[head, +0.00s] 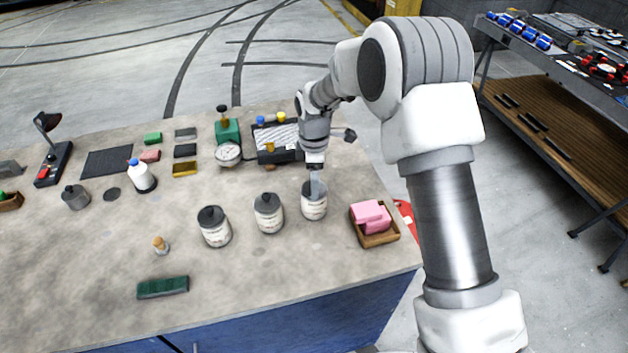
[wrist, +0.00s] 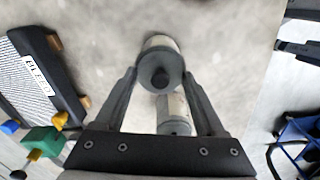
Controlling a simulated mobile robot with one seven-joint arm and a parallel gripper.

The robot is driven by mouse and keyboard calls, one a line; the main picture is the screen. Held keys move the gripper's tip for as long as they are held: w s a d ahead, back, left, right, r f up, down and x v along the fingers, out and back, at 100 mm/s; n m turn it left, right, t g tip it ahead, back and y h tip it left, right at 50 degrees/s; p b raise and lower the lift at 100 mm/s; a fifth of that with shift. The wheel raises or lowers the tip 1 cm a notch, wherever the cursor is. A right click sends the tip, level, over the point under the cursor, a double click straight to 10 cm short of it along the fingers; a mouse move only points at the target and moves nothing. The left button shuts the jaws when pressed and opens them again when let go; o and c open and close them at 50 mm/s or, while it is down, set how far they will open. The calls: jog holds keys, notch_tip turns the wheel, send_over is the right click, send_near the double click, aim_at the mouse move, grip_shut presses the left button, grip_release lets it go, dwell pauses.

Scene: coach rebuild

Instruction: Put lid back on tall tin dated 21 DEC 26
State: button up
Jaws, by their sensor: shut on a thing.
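My gripper (head: 315,180) points down at the top of the rightmost of three pale labelled tins (head: 314,209). In the wrist view my gripper (wrist: 160,76) has its fingers on either side of a dark grey round lid (wrist: 160,66) with a black knob, and is shut on it. The lid is at the top of the pale tin (wrist: 158,42); whether it is fully seated I cannot tell. The middle tin (head: 268,219) and the left tin (head: 215,233) stand upright with dark lids on. The dates on the labels are too small to read.
A wooden tray (head: 375,240) with pink blocks stands close to the right of the tins. A pressure gauge (head: 228,154) and a black device (head: 278,150) are behind. The front middle is mostly clear.

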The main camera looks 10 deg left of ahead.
jog(key=o, duration=1.3)
jog(key=shift+r, duration=0.15)
jog(key=shift+r+p, duration=2)
jog(key=shift+r, duration=1.4)
jog(key=shift+c, duration=0.3)
grip_shut()
